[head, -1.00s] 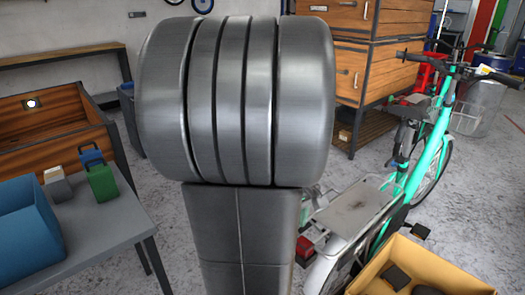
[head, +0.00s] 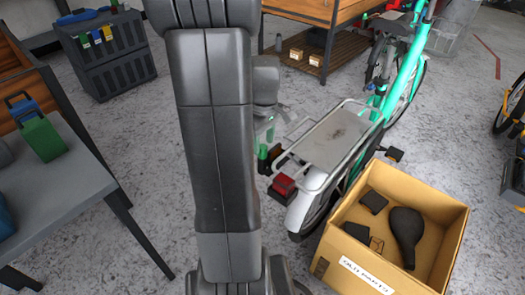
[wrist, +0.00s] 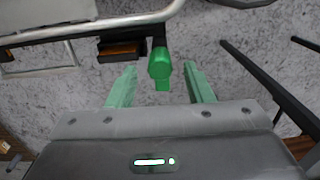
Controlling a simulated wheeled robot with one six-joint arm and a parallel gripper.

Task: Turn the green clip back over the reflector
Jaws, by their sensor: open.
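The green clip (wrist: 160,66) stands out beside the bike's rear rack in the wrist view, to the right of a small amber-brown reflector (wrist: 122,51) with a dark housing. The clip does not cover the reflector's face. In the head view the clip (head: 262,158) is a small green piece left of the rack, with the dark brown reflector (head: 280,160) close by. My gripper (wrist: 159,72) is open, its green fingers pointing toward the clip, one to each side with gaps. In the head view my gripper (head: 267,128) is partly hidden behind my arm.
The rear rack (head: 335,135) and a red rear light (head: 283,187) are close by. A cardboard box (head: 450,250) of old parts stands at lower right. A grey table (head: 80,200) is on the left. Bare floor lies between table and bike.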

